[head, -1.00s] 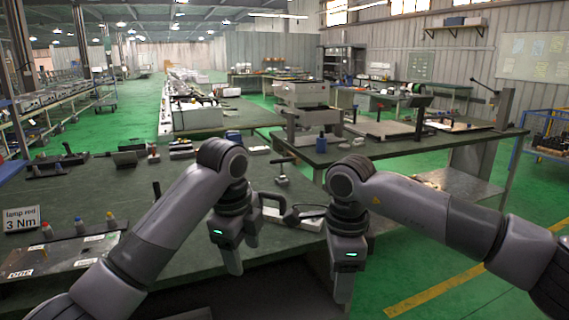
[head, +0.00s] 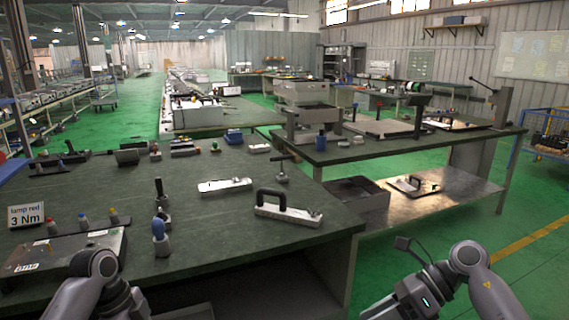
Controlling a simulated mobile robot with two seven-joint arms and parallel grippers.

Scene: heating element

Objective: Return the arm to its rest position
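My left arm (head: 93,275) shows at the bottom left, in front of the near table's front edge; its gripper is cut off by the frame bottom. My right arm (head: 470,262) shows at the bottom right over the green floor, clear of the tables. Part of the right gripper body (head: 425,298) with a small green light is in view, but its fingertips are not clearly seen. On the near table (head: 200,225) lie a white plate with a black handle (head: 287,208) and a flat white part (head: 225,186). Neither arm touches them.
A blue-topped tool (head: 160,236) stands near the table's front edge. A "lamp red 3 Nm" sign (head: 27,215) and a dark board (head: 62,252) are at the left. A second table (head: 400,145) stands at the right, with a lower shelf (head: 450,190). Open floor lies at the lower right.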

